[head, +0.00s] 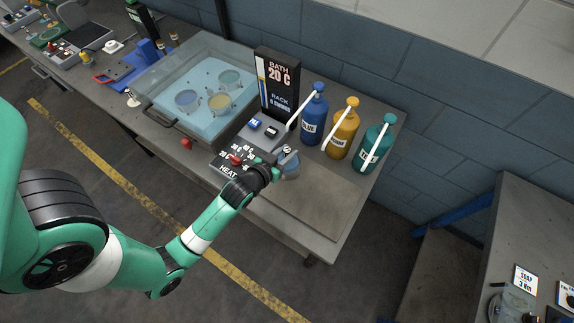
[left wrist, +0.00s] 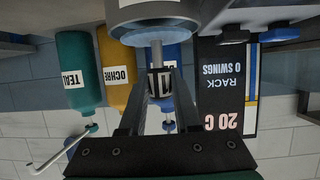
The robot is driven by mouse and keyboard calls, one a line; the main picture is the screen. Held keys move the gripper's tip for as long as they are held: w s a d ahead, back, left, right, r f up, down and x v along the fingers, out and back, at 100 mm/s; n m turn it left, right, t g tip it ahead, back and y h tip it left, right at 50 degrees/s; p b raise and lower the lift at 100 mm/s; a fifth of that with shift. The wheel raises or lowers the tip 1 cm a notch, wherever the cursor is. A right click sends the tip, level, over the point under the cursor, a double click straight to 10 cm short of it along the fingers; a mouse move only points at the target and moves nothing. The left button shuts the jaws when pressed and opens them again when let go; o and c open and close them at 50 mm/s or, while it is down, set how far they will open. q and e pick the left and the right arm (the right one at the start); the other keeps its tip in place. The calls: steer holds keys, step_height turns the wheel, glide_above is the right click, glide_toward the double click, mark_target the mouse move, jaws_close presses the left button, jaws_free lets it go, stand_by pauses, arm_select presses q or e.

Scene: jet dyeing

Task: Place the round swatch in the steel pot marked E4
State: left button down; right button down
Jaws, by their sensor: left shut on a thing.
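In the left wrist view the fingers (left wrist: 160,78) close around the stem below the metal body (left wrist: 158,14). My right gripper is out of view.
A black bath display (head: 277,82) stands behind the heat control panel (head: 232,165). Blue (head: 314,118), ochre (head: 341,133) and teal (head: 372,150) bottles with white spouts stand behind the gripper. A bare bench area (head: 305,205) lies in front.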

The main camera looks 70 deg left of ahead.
arm_select(q)
steer(key=shift+f+b, duration=0.7)
steer(key=shift+f, duration=1.65)
steer(key=shift+f, duration=0.15)
steer(key=c, duration=0.9)
jaws_free()
steer(key=shift+s+r, duration=0.1)
steer(key=shift+r, duration=0.15)
steer(key=p+v, duration=0.1)
steer(key=v, duration=1)
steer(key=shift+s+d, duration=0.2)
steer(key=shift+s, duration=0.15)
